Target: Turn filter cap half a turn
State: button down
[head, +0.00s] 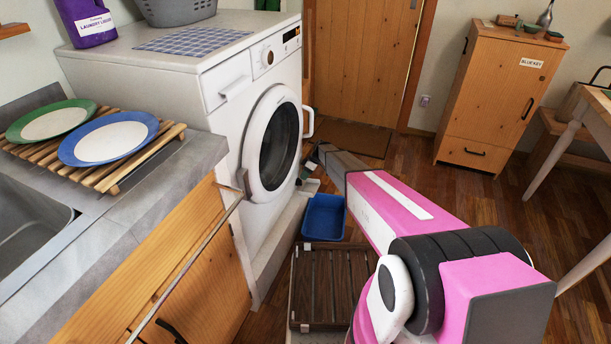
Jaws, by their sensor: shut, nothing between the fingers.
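The washing machine (228,92) stands beyond the counter, its round door (279,141) facing right. I cannot make out the filter cap; the low far end of the machine's front is small and partly hidden by the door and my arm. My pink and grey arm reaches from the lower right toward that low area. My gripper (313,162) is small and dark at the arm's far end, close to the machine's lower front. It is shut and empty. I cannot tell whether it touches anything.
A blue tray (324,217) lies on the floor before the machine, with a dark slatted rack (331,286) nearer. The counter (190,170) holds a wooden rack with two plates (108,143). A wooden cabinet (497,95) stands back right. Floor between cabinet and arm is clear.

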aim_at(301, 181)
jog(key=shift+s+a+r+t+h, duration=0.15)
jog(key=shift+s+t+h, duration=0.1)
jog(key=shift+t, duration=0.35)
jog(key=shift+s+r+t+h, duration=0.15)
jog(key=shift+s+t+h, duration=0.1)
jog(key=shift+t, duration=0.35)
jog(key=shift+s+a+r+n+t+h, duration=0.15)
jog(key=shift+s+n+t+h, duration=0.4)
jog(key=shift+t, duration=0.65)
jog(key=t, duration=0.1)
jog(key=s+t, duration=0.1)
jog(key=t+h, duration=0.1)
jog(key=shift+s+a+n, duration=0.15)
jog(key=shift+a+n, duration=0.1)
jog(key=shift+s+a+f+n+t+h, duration=0.1)
jog(key=shift+s+n+t+h, duration=0.1)
jog(key=shift+t, duration=0.45)
jog(key=shift+s+a+f+n+t+h, duration=0.1)
jog(key=shift+t+h, duration=0.05)
jog(key=shift+t, duration=0.8)
jog(key=shift+s+f, duration=0.1)
jog(key=shift+s+a+f, duration=0.15)
jog(key=shift+s+f, duration=0.1)
jog(key=shift+s, duration=0.15)
jog(key=shift+s+a+f, duration=0.1)
jog(key=shift+s+f, duration=0.2)
jog(key=shift+f, duration=0.05)
